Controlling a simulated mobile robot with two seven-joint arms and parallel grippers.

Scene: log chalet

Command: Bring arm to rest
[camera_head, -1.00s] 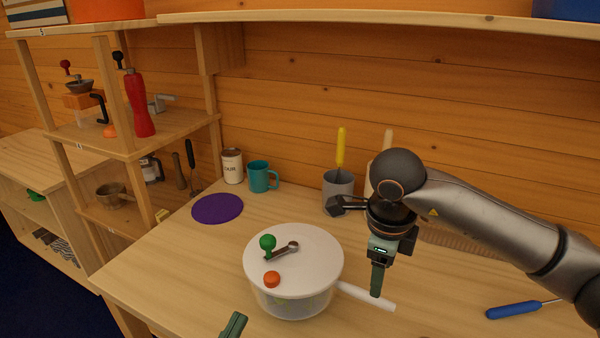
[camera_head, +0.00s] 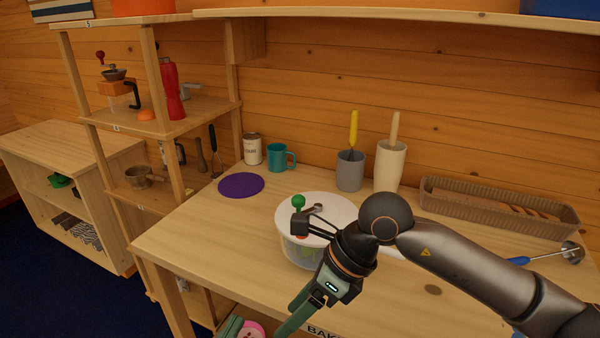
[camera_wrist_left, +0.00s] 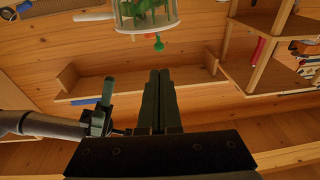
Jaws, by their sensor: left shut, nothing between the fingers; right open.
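My right arm enters from the right in the head view, its gripper (camera_head: 300,312) pointing down and left at the table's front edge, in front of the white-lidded salad spinner (camera_head: 338,212). Its green fingers are empty; the gap between them is hard to see from this angle. My left gripper (camera_wrist_left: 160,74) is shut and empty in the left wrist view, its two fingers side by side. In the head view, green finger parts, apparently of my left gripper (camera_head: 230,325), show at the bottom edge. The spinner also shows upside down in the wrist view (camera_wrist_left: 145,14).
The wooden table (camera_head: 205,235) holds a purple disc (camera_head: 241,185), a teal mug (camera_head: 281,157), a can (camera_head: 252,149), a grey cup (camera_head: 350,172), a white holder (camera_head: 389,165) and a brown tray (camera_head: 490,207). Shelves (camera_head: 165,125) stand left. A blue-handled tool lies right.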

